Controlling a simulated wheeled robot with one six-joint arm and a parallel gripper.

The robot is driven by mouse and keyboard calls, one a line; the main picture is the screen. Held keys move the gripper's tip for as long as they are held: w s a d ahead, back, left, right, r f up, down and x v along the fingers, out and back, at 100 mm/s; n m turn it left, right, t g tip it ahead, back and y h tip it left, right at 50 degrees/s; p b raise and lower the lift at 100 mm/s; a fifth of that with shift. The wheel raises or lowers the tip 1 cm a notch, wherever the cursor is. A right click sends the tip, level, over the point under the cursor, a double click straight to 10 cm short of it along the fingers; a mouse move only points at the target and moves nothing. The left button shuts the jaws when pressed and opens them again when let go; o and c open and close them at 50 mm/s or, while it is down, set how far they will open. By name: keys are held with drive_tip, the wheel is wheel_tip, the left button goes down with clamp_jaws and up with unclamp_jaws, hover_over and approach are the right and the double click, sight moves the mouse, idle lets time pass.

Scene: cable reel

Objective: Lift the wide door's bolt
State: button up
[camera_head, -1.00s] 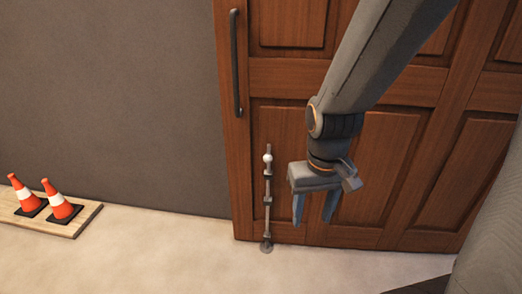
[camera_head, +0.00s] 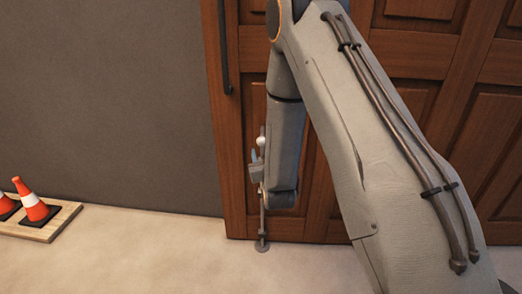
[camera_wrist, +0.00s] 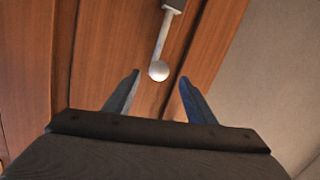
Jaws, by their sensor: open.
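The wide door (camera_head: 236,205) is brown panelled wood and stands shut in the head view. Its bolt (camera_head: 263,220) is a thin grey vertical rod near the door's left edge, its foot down at a round floor plate. The bolt's white ball knob (camera_head: 261,140) shows just above my gripper (camera_head: 254,165), and my arm hides part of the rod and door. In the wrist view my gripper (camera_wrist: 158,84) is open, with blue fingers apart. The white knob (camera_wrist: 158,71) appears between the fingertips, slightly beyond them; I cannot tell whether it touches either finger.
A dark vertical handle (camera_head: 224,50) is on the door above the bolt. Orange and white cones (camera_head: 33,203) stand on a wooden board (camera_head: 68,220) at the left. A grey wall (camera_head: 110,100) is left of the door. Pale floor (camera_head: 150,255) lies clear in front.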

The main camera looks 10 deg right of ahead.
sight(262, 144)
drive_tip(key=shift+w+f+t, duration=0.25)
drive_tip(key=shift+f+t, duration=0.15)
drive_tip(key=shift+t, duration=0.1)
drive_tip(key=shift+w, duration=0.2)
drive_tip(key=w, duration=0.7)
drive_tip(key=shift+w+d+r, duration=0.1)
drive_tip(key=shift+d+r, duration=0.05)
drive_tip(key=shift+d, duration=0.15)
clamp_jaws()
wheel_tip(262, 144, up, 8)
drive_tip(key=p, duration=0.3)
drive_tip(key=shift+f, duration=0.25)
